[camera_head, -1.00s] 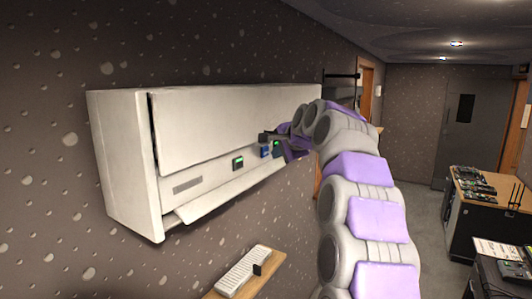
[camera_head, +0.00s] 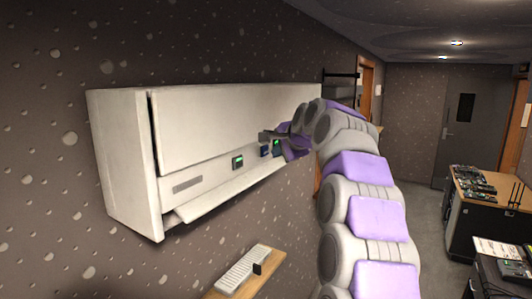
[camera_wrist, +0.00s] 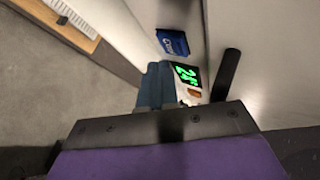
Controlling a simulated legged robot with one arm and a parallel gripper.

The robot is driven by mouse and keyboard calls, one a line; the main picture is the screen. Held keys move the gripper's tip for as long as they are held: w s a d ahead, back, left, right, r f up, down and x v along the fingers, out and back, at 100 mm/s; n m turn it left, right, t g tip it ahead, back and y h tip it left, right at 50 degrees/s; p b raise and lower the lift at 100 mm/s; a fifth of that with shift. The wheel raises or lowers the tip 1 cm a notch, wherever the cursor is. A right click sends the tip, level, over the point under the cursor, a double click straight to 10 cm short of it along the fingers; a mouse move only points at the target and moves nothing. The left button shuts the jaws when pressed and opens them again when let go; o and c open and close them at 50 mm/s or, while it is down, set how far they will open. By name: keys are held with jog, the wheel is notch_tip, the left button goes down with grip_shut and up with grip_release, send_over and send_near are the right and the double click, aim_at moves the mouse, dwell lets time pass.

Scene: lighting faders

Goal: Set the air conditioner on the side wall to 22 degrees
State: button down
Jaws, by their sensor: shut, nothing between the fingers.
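The white air conditioner (camera_head: 220,125) hangs on the side wall at the left in the head view, its lower flap hanging open. On its lower front are a small green-lit display (camera_head: 238,162), a dark blue control (camera_head: 264,151) and another green-lit display (camera_head: 277,144). In the wrist view, a green readout (camera_wrist: 186,75) shows digits at an angle, too unclear to read surely. A blue control (camera_wrist: 172,42) and a small orange-brown button (camera_wrist: 194,92) sit near it. My gripper (camera_wrist: 158,68) is shut and empty, its fingertips beside the readout; contact cannot be told.
A wooden shelf (camera_head: 213,294) with a white keyboard-like device (camera_head: 243,271) is below the unit. A desk with equipment (camera_head: 475,183) stands at the right. Open floor (camera_head: 425,210) lies between wall and desk.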

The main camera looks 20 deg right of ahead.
jog(key=shift+w+a+r, duration=0.1)
jog(key=shift+a, duration=0.05)
dwell(0.7)
jog(key=shift+w+a+p, duration=0.15)
jog(key=shift+a+p, duration=0.1)
jog(key=shift+p, duration=0.2)
jog(key=shift+w+a+p, duration=0.15)
jog(key=shift+w+p, duration=0.1)
jog(key=shift+p, duration=0.05)
dwell(0.5)
dwell(0.3)
jog(key=shift+s+d, duration=0.45)
jog(key=shift+s, duration=0.15)
jog(key=s+d, duration=0.1)
jog(key=s, duration=0.1)
jog(key=s+d+b, duration=0.1)
jog(key=s+d, duration=0.1)
jog(key=shift+d, duration=0.1)
dwell(0.4)
jog(key=shift+w, duration=0.1)
dwell(2.2)
